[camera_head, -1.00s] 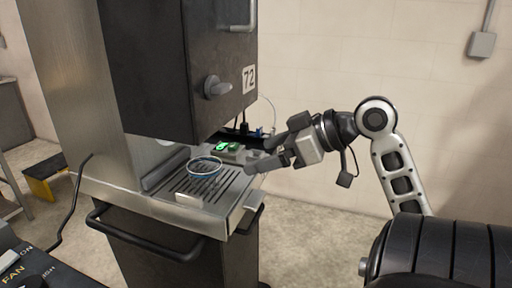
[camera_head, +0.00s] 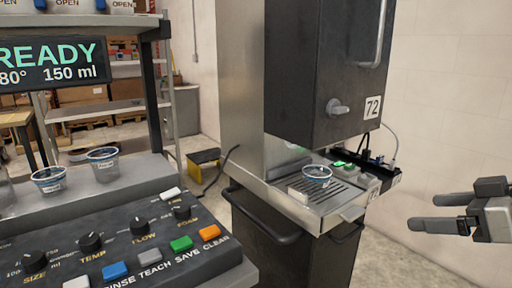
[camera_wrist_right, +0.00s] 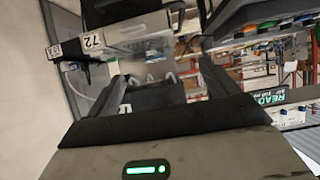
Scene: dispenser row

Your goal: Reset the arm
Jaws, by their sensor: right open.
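My right gripper (camera_head: 440,212) is at the right edge of the head view, open and empty, its fingers pointing left. It is apart from the dispenser (camera_head: 325,75) marked 72 and its drip tray (camera_head: 335,213). My left gripper is in neither view.
A control panel (camera_head: 130,250) with knobs and coloured buttons fills the lower left. Two cups (camera_head: 104,165) (camera_head: 49,180) stand on a shelf behind it, below a READY display (camera_head: 50,64). A pale wall is at the right.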

